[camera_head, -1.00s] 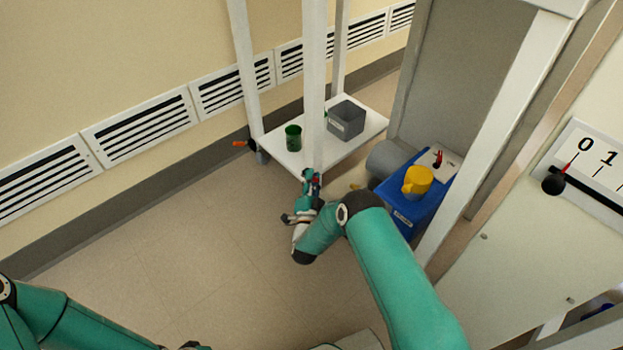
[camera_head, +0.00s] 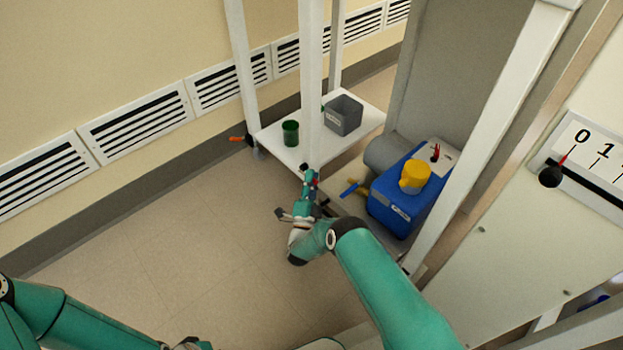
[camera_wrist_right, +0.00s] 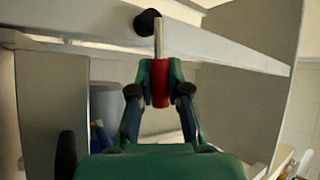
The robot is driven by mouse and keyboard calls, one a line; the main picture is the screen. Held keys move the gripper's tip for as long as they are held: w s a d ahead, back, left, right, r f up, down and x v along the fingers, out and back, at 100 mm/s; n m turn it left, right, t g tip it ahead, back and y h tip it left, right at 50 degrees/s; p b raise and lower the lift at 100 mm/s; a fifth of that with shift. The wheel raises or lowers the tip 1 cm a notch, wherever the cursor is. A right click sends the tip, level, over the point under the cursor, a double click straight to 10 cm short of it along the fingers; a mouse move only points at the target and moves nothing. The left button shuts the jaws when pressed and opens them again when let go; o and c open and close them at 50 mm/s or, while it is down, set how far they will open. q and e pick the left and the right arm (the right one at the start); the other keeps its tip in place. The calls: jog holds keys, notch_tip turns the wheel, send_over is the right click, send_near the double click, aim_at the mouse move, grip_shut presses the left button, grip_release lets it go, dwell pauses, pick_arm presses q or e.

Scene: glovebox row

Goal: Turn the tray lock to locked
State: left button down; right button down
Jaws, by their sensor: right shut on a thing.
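A red handle (camera_wrist_right: 160,83) on a thin metal rod shows in the right wrist view. The rod runs up to a black round hub (camera_wrist_right: 148,22) at a pale rail. I take this handle to be the tray lock's, but no lock marking is legible. My right gripper (camera_wrist_right: 160,88) is shut on the red handle, with a finger on each side. In the head view my right gripper (camera_head: 311,180) is small, beside the foot of the white front post. My left gripper (camera_head: 190,344) is cut off at the bottom edge, and its jaws cannot be made out.
A white shelf (camera_head: 352,147) carries a green cup (camera_head: 290,133) and a grey bin (camera_head: 343,115). A blue box (camera_head: 392,205) with a yellow cup (camera_head: 415,177) stands at right. A black knob (camera_head: 550,176) sits near 0 on a scale. White posts stand close; the left floor is clear.

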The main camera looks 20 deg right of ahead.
jog(key=shift+f, duration=0.15)
jog(key=c, duration=1.1)
grip_release()
notch_tip(320, 180, up, 9)
jog(key=shift+w+r, duration=0.1)
jog(key=shift+r, duration=0.1)
jog(key=shift+a+r, duration=0.1)
jog(key=shift+r, duration=0.45)
jog(key=shift+f, duration=0.2)
